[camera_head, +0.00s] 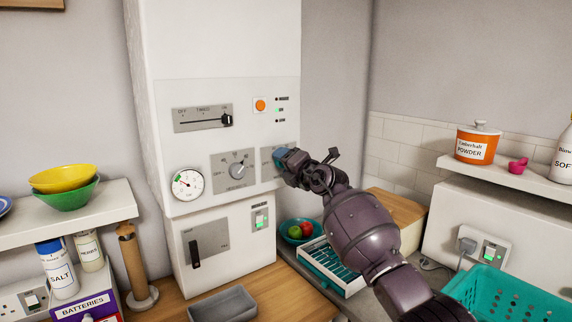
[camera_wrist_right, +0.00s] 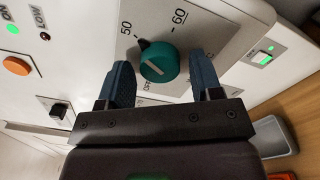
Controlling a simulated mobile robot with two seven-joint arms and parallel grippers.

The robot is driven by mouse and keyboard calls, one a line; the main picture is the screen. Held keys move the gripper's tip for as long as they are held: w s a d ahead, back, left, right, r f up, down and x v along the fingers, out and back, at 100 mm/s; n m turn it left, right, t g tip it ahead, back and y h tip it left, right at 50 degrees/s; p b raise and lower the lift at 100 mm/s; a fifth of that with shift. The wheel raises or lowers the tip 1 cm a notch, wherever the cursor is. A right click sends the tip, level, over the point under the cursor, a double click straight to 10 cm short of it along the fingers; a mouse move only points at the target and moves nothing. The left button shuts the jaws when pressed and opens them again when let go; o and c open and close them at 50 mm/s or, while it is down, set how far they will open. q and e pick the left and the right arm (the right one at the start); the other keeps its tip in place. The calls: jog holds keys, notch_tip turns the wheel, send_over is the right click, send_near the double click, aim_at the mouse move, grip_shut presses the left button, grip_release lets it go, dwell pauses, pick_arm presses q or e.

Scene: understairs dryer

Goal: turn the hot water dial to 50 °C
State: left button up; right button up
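A teal dial (camera_wrist_right: 155,66) sits on a pale plate (camera_wrist_right: 205,25) in the right wrist view. The plate reads "50", "60" and partly hidden "OFF". A dark pointer (camera_wrist_right: 144,44) on the dial's rim points towards the "50". My right gripper (camera_wrist_right: 159,68) is open, one blue finger on each side of the dial, with gaps visible. In the head view my right gripper (camera_head: 285,158) is at the right side of the white boiler's panel (camera_head: 255,92) and mostly covers that plate. My left gripper is not in view.
Left of my gripper are a grey dial (camera_head: 238,171), a round gauge (camera_head: 188,185) and a slider (camera_head: 203,118). An orange button (camera_head: 260,105) is above. A fruit bowl (camera_head: 299,232) and a drying rack (camera_head: 330,264) stand below; a teal basket (camera_head: 505,298) is at right.

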jog(key=shift+o, duration=0.3)
jog(key=shift+s, duration=0.1)
pick_arm(q)
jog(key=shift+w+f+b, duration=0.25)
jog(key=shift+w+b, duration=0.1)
jog(key=shift+b, duration=0.4)
pick_arm(e)
jog(key=v, duration=1)
jog(key=shift+s+d, duration=0.2)
jog(key=shift+s, duration=0.05)
